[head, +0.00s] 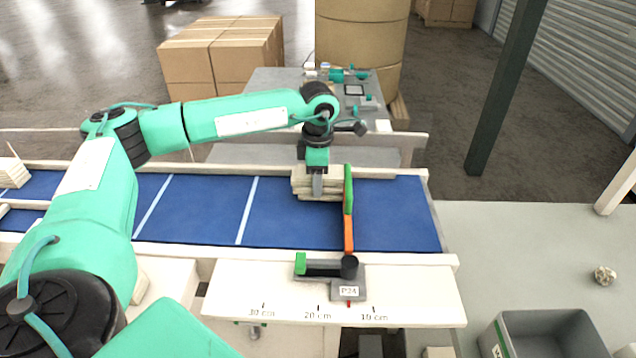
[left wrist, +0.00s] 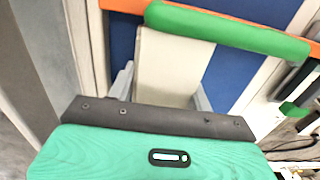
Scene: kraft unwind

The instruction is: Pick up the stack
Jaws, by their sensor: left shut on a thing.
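The stack (head: 301,181) is a pile of flat beige pieces on the blue conveyor belt (head: 285,222), beside the green and orange bar (head: 348,190). My left gripper (head: 317,188) reaches down over the stack and is shut on it. In the left wrist view the stack (left wrist: 175,62) shows as a pale block between the two grey fingers (left wrist: 160,90). The head view does not show clearly whether the stack touches the belt. My right gripper is not in view.
The bar stands across the belt just right of the stack, on a grey bracket (head: 338,288) marked P24. Another beige pile (head: 14,172) lies at the far left of the belt. A grey bin (head: 550,335) stands at the lower right. Cardboard boxes (head: 215,60) stand behind.

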